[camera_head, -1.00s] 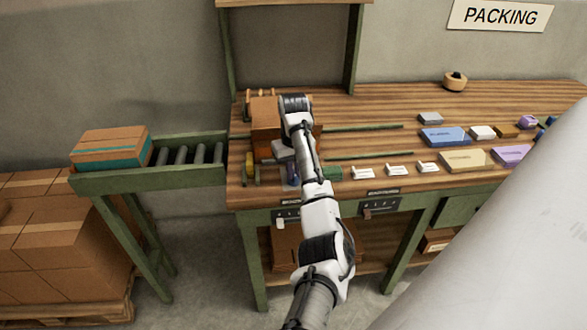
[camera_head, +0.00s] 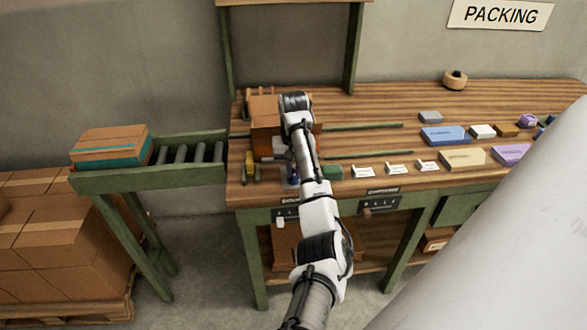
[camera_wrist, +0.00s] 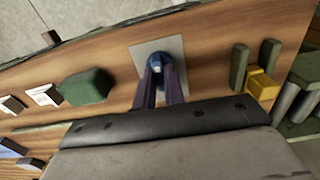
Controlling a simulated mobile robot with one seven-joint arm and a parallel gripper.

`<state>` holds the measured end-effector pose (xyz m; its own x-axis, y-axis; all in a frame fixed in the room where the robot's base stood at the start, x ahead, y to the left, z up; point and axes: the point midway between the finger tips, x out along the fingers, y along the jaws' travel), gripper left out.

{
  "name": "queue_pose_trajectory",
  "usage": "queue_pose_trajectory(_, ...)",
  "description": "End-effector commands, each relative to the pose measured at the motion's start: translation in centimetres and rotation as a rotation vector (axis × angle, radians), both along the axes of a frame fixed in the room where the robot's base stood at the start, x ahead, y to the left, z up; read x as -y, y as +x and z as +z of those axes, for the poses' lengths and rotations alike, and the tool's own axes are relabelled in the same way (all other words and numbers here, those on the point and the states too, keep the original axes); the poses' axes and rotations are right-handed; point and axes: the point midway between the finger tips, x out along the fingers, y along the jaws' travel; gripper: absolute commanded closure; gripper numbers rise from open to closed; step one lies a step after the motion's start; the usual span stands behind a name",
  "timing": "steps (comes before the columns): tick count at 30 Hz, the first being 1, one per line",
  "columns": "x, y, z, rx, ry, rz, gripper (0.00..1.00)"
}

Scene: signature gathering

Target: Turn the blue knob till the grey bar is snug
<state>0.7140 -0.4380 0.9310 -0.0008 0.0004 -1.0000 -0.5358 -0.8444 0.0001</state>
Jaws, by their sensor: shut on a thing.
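The blue knob (camera_wrist: 157,62) stands on a square grey plate (camera_wrist: 177,46) at the top middle of the wrist view. My gripper (camera_wrist: 160,80) is shut on the knob, its two dark fingers on either side of it. In the head view my gripper (camera_head: 291,180) is low over the front left of the bench, and my arm hides most of the knob. I cannot make out the grey bar for certain in either view.
A green block (camera_head: 332,172) lies close to the right of my gripper. A yellow piece (camera_head: 250,167) between green posts is to the left. A brown box (camera_head: 265,112) stands behind. White cards (camera_head: 363,172) and colored boxes lie to the right. A roller conveyor (camera_head: 180,157) adjoins the bench's left end.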

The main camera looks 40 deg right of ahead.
Motion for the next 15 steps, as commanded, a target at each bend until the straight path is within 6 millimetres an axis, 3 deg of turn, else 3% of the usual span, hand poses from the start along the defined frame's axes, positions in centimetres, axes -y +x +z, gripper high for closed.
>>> queue_pose_trajectory(1, 0.03, -0.05, -0.02, -0.001, 0.001, -0.002, 1.0)
queue_pose_trajectory(2, 0.03, -0.05, -0.01, -0.001, 0.001, -0.002, 0.88)
queue_pose_trajectory(7, 0.02, -0.02, -0.01, 0.0, 0.0, -0.001, 0.67)
queue_pose_trajectory(15, 0.03, 0.01, 0.07, 0.001, -0.001, 0.0, 0.67)
